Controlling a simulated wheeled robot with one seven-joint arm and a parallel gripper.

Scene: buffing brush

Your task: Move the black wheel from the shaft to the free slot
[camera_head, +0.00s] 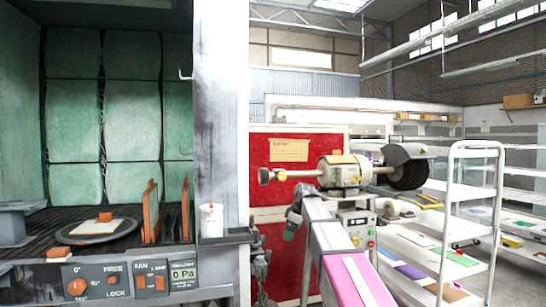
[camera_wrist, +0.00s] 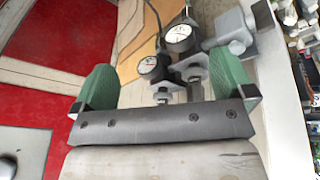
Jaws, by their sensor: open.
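The buffing machine (camera_head: 345,173) has a cream motor body and stands ahead of my arm in the head view. A large black wheel (camera_head: 408,175) sits at the right end of its shaft, partly covered by a dark guard. A small dark round piece (camera_head: 264,177) is at the shaft's left end. My gripper (camera_head: 292,218) is below and left of the motor, apart from the black wheel. In the wrist view my gripper (camera_wrist: 165,78) has its green fingertips wide apart, with no wheel between them. I cannot make out the free slot.
Dial gauges (camera_wrist: 155,66) on grey clamps show beyond the fingers in the wrist view. A red panel (camera_head: 290,150) stands behind the machine. A white shelf cart (camera_head: 470,210) is at the right. A blasting cabinet (camera_head: 120,230) with a control panel fills the left.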

